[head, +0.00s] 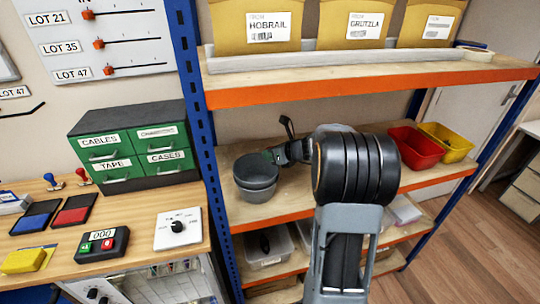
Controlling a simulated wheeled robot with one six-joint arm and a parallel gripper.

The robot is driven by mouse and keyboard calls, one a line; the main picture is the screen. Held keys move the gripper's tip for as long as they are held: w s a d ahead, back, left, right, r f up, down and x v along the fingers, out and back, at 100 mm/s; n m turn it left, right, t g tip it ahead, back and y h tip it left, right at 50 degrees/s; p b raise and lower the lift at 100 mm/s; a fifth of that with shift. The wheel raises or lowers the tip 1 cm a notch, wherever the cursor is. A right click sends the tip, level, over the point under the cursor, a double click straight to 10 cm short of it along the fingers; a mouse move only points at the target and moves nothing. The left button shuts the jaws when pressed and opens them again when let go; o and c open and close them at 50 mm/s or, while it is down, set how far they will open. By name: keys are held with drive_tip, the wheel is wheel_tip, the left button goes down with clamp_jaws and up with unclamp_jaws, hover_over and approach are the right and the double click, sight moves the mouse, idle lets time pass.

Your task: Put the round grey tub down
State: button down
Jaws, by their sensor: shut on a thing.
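The round grey tub (256,168) is at the left part of the middle shelf (300,198). My gripper (271,156) is shut on the right side of its rim. The tub looks upright with its open top up. A second, lighter grey round form (258,195) shows directly under it, like another tub that it sits in or just above. I cannot tell whether the two touch. My arm covers the middle of the shelf and hides part of the gripper.
A red bin (415,148) and a yellow bin (446,142) stand at the shelf's right. A blue upright post (191,100) is close left of the tub. Green drawers (130,146) stand on the left bench.

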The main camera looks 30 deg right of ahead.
drive_tip(key=shift+f, duration=0.15)
drive_tip(key=shift+f+b, duration=0.45)
drive_tip(key=shift+f, duration=0.05)
